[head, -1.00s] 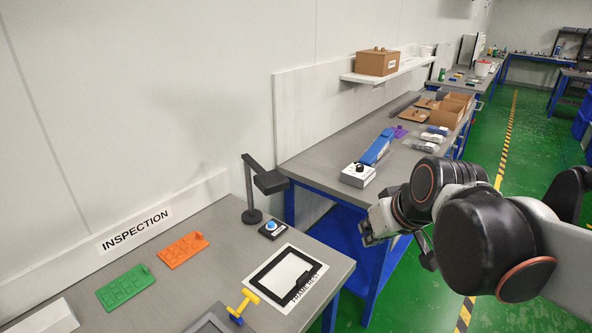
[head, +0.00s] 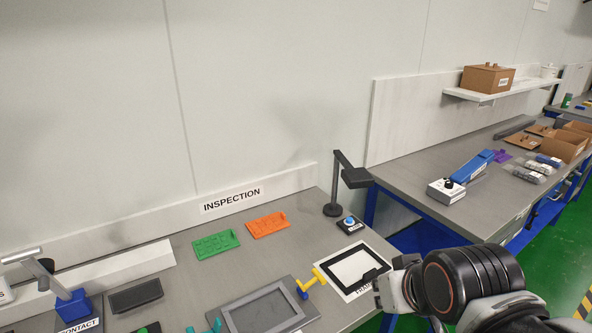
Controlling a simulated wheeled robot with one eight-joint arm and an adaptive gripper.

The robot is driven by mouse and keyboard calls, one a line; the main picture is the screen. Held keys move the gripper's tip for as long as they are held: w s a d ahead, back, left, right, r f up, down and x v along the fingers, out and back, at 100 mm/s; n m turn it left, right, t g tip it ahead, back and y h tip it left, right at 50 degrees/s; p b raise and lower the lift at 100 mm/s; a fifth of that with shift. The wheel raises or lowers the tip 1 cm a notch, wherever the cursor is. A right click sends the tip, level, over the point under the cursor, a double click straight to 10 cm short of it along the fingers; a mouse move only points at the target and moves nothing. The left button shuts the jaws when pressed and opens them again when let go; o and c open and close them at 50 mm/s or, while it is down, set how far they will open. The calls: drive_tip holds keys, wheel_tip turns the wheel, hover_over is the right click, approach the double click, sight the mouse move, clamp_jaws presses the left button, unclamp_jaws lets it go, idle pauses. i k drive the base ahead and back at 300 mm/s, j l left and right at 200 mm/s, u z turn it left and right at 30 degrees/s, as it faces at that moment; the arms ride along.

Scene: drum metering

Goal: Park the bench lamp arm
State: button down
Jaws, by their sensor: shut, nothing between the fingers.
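A black bench lamp (head: 335,191) stands upright on a round base at the back right corner of the inspection bench (head: 190,278). Its short arm leads from the post to a flat dark head (head: 356,178), which juts out to the right near the bench's right edge. My gripper (head: 384,290) is at the bench's front right corner, in front of and below the lamp and well apart from it. It is shut and empty; my wrist hides part of it.
A framed white sheet (head: 352,269), a yellow-and-blue clamp (head: 312,282), a grey frame (head: 262,312) and green (head: 215,244) and orange (head: 268,225) trays lie on the bench. A second bench (head: 430,178) stands right.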

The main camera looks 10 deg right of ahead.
sight(354, 179)
drive_tip(key=i+l+u, duration=0.2)
drive_tip(key=l+u, duration=0.25)
drive_tip(key=i+l+u, duration=0.1)
drive_tip(key=l+u, duration=0.3)
drive_tip(key=l, duration=0.35)
drive_tip(key=l+u, duration=0.45)
drive_tip(key=l, duration=1.3)
drive_tip(key=k+l, duration=0.1)
drive_tip(key=l, duration=0.25)
drive_tip(key=k+l+u, duration=0.1)
drive_tip(key=l, duration=0.25)
drive_tip(key=k+l, duration=0.2)
drive_tip(key=k+l+u, duration=0.1)
drive_tip(key=l, duration=0.35)
